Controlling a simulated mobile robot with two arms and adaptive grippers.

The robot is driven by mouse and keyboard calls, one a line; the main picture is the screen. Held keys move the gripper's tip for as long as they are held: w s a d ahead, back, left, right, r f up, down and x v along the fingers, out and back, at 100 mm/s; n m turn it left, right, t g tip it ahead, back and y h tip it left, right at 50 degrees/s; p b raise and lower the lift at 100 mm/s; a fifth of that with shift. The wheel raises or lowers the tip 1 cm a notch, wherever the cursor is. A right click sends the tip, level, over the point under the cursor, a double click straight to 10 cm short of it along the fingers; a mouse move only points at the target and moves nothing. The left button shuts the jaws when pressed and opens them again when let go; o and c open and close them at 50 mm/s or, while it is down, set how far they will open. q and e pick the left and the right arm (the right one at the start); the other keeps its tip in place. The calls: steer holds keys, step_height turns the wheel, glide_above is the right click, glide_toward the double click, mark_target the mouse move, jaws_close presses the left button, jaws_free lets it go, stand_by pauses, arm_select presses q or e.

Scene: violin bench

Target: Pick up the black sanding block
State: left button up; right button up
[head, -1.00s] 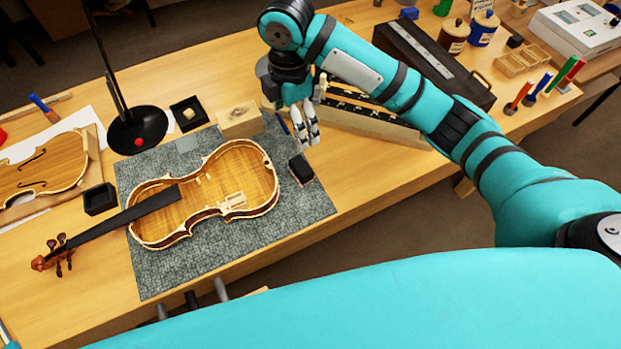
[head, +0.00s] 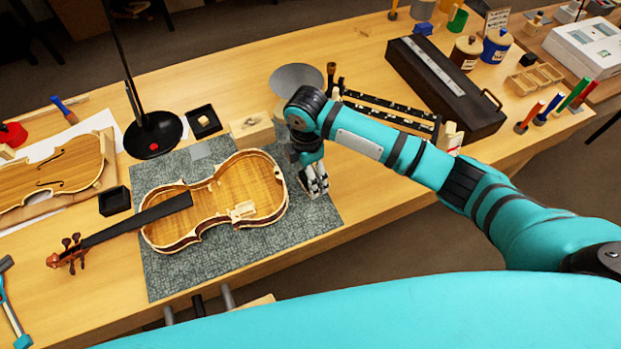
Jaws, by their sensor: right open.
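The black sanding block (head: 304,181) is on the grey mat (head: 185,272), to the right of the violin body. It is mostly hidden by my right gripper, and only a dark part shows beside the fingers. My right gripper (head: 317,187) points down at the block, with its fingers open. Whether the fingers touch the block or stand on both sides of it, I cannot tell.
The open violin body (head: 262,190) lies on the mat close to the left of my right gripper. A wooden block (head: 252,130) stands behind. A long dark case (head: 445,85) and a slotted black rack (head: 395,118) lie to the right. The table's front edge is near.

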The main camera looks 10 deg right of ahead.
steer(key=shift+a+f, duration=0.1)
steer(key=shift+f, duration=1.7)
steer(key=c, duration=1.3)
